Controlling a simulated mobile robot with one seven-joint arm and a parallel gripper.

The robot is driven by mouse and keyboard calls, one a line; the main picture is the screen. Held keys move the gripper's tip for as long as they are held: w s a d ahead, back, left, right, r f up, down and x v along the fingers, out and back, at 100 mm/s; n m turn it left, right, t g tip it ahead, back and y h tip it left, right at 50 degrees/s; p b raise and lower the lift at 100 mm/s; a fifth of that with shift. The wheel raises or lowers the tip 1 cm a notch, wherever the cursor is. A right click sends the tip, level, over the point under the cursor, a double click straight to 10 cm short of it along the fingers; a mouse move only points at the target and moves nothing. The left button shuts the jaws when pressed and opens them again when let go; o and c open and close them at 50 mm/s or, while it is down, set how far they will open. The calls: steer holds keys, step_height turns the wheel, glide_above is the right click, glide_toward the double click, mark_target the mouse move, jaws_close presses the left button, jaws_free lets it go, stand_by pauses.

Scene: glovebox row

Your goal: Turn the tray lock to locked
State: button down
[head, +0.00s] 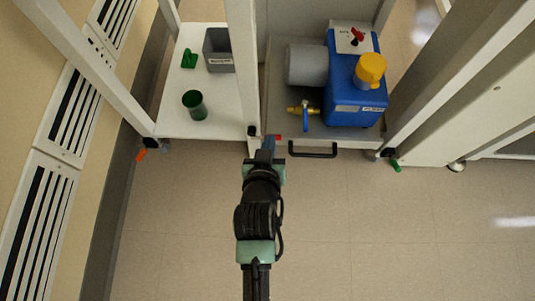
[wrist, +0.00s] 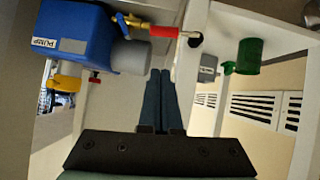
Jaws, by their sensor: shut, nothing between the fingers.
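The pump tray (head: 348,131) is a grey pull-out board with a black handle (head: 313,152) at its front edge. A small red piece (head: 278,137), likely the tray lock's lever, shows at the tray's front left corner. In the wrist view a red bar (wrist: 165,32) lies across beyond my fingers, its right end by a white post. Its locked or unlocked marking cannot be read. My gripper (head: 268,143) is shut and empty, just left of the red piece in the head view. In the wrist view my gripper (wrist: 160,74) points toward the bar; contact cannot be told.
A blue pump (head: 355,85) with a yellow cap and a brass valve (head: 303,109) stand on the tray. A white post (head: 243,60) rises beside my gripper. The left shelf (head: 177,125) holds a green cup (head: 194,104) and grey bin (head: 218,50). The front floor is clear.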

steer(key=w+f+b, duration=0.3)
steer(key=f+b, duration=0.1)
steer(key=f, duration=0.1)
steer(key=shift+d+f, duration=0.25)
steer(key=shift+d, duration=0.05)
